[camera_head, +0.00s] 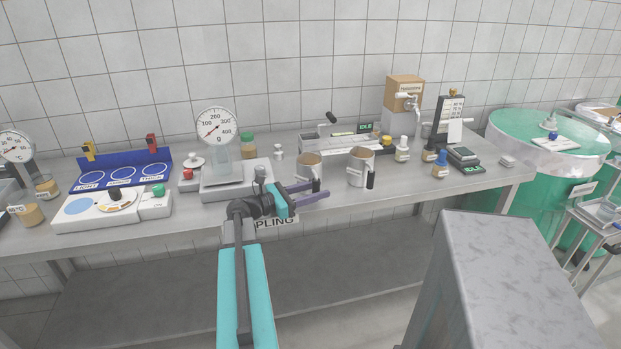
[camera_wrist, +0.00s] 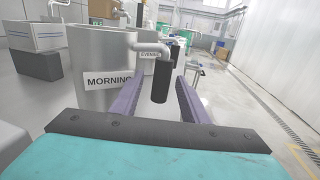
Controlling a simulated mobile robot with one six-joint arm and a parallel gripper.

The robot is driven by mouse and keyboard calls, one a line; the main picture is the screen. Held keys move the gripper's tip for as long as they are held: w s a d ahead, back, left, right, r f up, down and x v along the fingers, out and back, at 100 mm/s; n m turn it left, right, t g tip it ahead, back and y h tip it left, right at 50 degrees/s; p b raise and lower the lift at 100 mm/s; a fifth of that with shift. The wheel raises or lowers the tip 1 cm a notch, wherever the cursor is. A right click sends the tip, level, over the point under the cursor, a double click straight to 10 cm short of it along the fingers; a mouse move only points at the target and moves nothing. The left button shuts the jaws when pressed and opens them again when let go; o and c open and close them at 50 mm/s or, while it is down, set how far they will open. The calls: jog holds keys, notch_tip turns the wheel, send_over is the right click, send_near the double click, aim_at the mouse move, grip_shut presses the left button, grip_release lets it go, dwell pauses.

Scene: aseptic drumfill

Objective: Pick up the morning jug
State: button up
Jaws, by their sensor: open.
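The morning jug (camera_wrist: 95,60) is a grey metal cup with a "MORNING" label, large at the left of the wrist view. Its black handle grip (camera_wrist: 160,80) hangs on a pale arm and appears between my fingers. In the head view it is the left jug (camera_head: 308,166) of two, with tan contents, near the bench's front edge. My gripper (camera_head: 323,190) is open in front of it, with purple fingers pointing right; it also shows in the wrist view (camera_wrist: 161,92). The fingers do not close on the handle. The evening jug (camera_head: 360,167) stands to the right, its label partly hidden.
A dial scale (camera_head: 236,180) stands left of the jugs on the steel bench (camera_head: 330,205). Small bottles (camera_head: 402,150) and a boxed dispenser (camera_head: 404,92) stand to the right. A grey block (camera_head: 500,285) rises in the right foreground. A green drum (camera_head: 550,140) is at the far right.

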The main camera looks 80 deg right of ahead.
jog(key=shift+c, duration=0.3)
grip_shut()
dwell(1.2)
